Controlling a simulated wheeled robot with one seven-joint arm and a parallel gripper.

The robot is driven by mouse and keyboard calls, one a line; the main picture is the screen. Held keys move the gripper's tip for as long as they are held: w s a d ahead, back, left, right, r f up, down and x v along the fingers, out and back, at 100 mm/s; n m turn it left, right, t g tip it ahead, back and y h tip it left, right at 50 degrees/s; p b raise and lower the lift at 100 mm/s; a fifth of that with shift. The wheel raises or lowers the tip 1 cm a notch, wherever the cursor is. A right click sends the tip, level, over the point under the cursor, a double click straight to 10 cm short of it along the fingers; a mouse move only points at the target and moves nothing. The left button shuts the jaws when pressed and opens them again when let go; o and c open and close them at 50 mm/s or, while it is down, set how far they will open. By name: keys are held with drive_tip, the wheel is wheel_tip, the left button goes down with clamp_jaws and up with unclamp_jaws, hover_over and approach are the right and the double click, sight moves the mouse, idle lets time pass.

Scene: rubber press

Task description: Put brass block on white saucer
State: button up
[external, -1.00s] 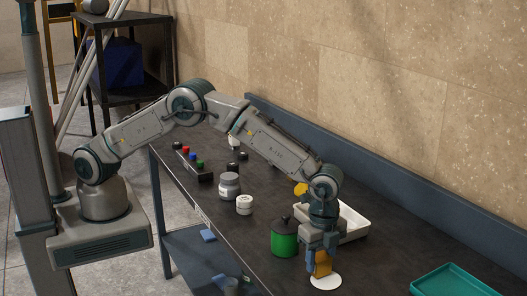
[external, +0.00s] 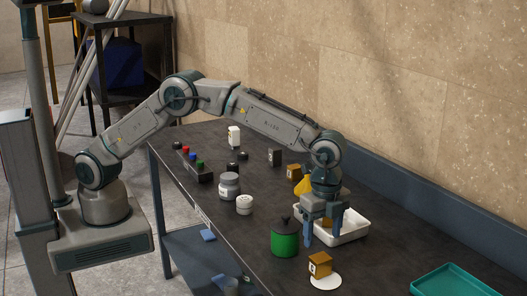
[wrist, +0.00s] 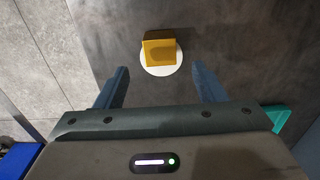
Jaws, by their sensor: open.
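The brass block (external: 320,265) sits on the white saucer (external: 326,282) near the front edge of the table. In the wrist view the brass block (wrist: 159,51) lies inside the rim of the white saucer (wrist: 161,71), ahead of the fingers. My gripper (external: 323,240) is open and empty, raised above the table behind the block and apart from it. In the wrist view the two blue fingers (wrist: 160,85) stand wide apart with nothing between them.
A green canister (external: 285,240) stands left of the saucer. A white tray (external: 352,232) is behind my gripper, and a teal tray (external: 453,282) is at the right. Another brass-coloured block (external: 294,172), jars and small weights stand farther back. Bare table lies between saucer and teal tray.

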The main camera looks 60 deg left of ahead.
sight(321, 257)
drive_tip(key=w+a+r+n, duration=0.2)
drive_tip(key=a+r+n, duration=0.2)
drive_tip(key=a+r, duration=0.75)
drive_tip(key=s+a+r+n+t, duration=0.1)
drive_tip(key=a+r+n, duration=0.1)
drive_tip(key=a, duration=0.6)
drive_tip(key=s+a+r+n+t, duration=0.1)
drive_tip(key=s+a+r+n, duration=0.15)
drive_tip(key=a, duration=0.65)
drive_tip(key=s+a+f+n, duration=0.2)
drive_tip(key=s+a+n, duration=0.3)
drive_tip(key=s+a, duration=0.4)
drive_tip(key=s+a+f+n+t, duration=0.1)
drive_tip(key=s+a+n, duration=0.3)
drive_tip(key=s+a, duration=0.5)
drive_tip(key=shift+s+a+f+n+t, duration=0.35)
drive_tip(key=shift+a+f, duration=0.15)
drive_tip(key=shift+a, duration=0.25)
drive_tip(key=shift+o, duration=0.5)
drive_tip(key=shift+w, duration=0.1)
